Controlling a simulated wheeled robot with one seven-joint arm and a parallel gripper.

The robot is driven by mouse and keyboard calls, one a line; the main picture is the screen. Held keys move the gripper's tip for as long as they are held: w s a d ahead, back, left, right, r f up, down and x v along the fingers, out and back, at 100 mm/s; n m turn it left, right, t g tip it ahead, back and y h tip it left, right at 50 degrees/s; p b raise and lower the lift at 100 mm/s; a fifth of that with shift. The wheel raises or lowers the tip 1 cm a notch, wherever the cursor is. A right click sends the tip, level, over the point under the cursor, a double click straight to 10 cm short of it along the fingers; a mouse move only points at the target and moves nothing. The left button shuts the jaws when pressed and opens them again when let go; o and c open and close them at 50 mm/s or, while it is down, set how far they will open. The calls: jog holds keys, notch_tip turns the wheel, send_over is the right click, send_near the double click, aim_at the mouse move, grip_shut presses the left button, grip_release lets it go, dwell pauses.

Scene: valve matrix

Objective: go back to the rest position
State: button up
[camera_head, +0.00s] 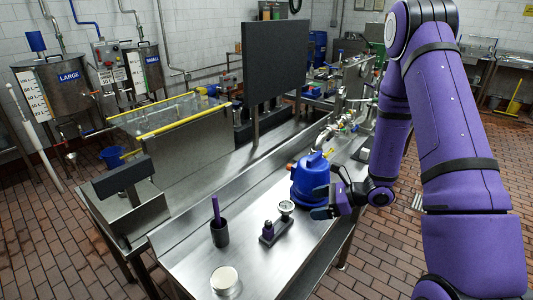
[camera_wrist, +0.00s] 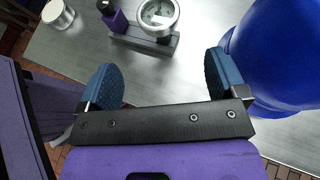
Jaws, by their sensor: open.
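My gripper (camera_head: 328,203) is at the end of my purple arm, low over the right part of the steel table (camera_head: 258,243). In the wrist view my gripper (camera_wrist: 160,80) has its two blue-padded fingers wide apart with nothing between them. The large blue vessel (camera_head: 311,178) stands right beside it; in the wrist view the blue vessel (camera_wrist: 268,50) is close to the right finger. I cannot tell if they touch. The vessel's far side is hidden.
A gauge (camera_head: 287,207) on a dark block, a dark cup (camera_head: 219,232) holding a purple stick and a pale round tin (camera_head: 224,280) stand on the table. A dark upright panel (camera_head: 274,60) rises behind. Metal pipework (camera_head: 345,122) lies beyond the vessel.

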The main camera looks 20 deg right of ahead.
jog(key=s+a+r+n+g+h, duration=0.1)
jog(key=s+a+r+n+g, duration=0.2)
jog(key=r, duration=0.4)
jog(key=s+a+r+n+g, duration=0.1)
jog(key=s+r+n, duration=0.2)
jog(key=r+n, duration=0.35)
jog(key=s+a+r+n+g+h, duration=0.1)
jog(key=s+a+r+n+g, duration=0.2)
jog(key=r, duration=0.4)
jog(key=s+d+r+n+t+h, duration=0.2)
jog(key=s+r+n+t+h, duration=0.1)
jog(key=s+r, duration=0.4)
jog(key=s+d+r+n+t+h, duration=0.3)
jog(key=s+r+n+h, duration=0.3)
jog(key=s+r+n, duration=0.2)
jog(key=shift+s, duration=0.3)
